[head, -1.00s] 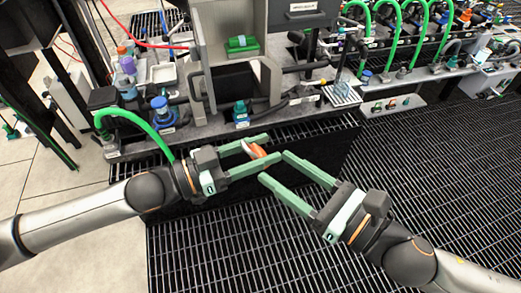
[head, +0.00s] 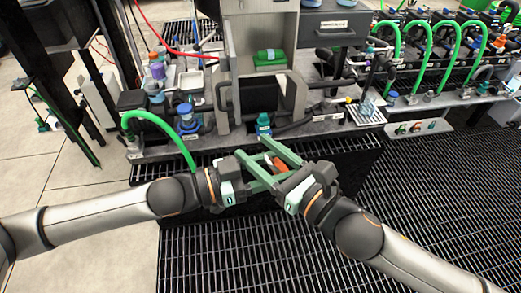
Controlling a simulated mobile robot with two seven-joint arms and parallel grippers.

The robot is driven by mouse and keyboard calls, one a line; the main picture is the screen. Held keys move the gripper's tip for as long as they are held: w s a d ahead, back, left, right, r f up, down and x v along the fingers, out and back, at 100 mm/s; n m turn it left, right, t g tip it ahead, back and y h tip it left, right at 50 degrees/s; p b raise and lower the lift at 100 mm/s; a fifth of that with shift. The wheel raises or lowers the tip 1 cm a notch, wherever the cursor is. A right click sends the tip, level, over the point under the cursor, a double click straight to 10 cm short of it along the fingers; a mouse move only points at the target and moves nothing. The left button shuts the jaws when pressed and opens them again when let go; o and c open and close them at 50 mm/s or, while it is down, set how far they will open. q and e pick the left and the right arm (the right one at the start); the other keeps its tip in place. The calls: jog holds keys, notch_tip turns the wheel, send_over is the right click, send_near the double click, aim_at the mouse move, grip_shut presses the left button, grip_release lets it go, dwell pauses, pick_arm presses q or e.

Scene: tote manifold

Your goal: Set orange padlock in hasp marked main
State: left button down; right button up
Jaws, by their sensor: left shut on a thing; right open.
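The orange padlock (head: 280,164) is partly hidden between the green fingers. My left gripper (head: 284,168) is shut on it, above the black grating. My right gripper (head: 252,147) is open, its two long fingers reaching up and left across the padlock and my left gripper's fingers. I cannot tell whether the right fingers touch the padlock. I cannot make out a hasp marked main; the labels on the bench are too small to read.
A grey bench runs behind the grippers, with a cabinet holding a green box (head: 270,59), a blue-capped bottle (head: 264,124) and a green hose (head: 160,119). Small coloured parts sit on a low shelf (head: 420,128) at right. The grating (head: 420,200) at right is clear.

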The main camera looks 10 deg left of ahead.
jog(key=shift+s, duration=0.1)
grip_shut()
dwell(0.3)
pick_arm(q)
jog(key=shift+c, duration=2.2)
grip_release()
jog(key=shift+o, duration=1.2)
jog(key=shift+s, duration=0.1)
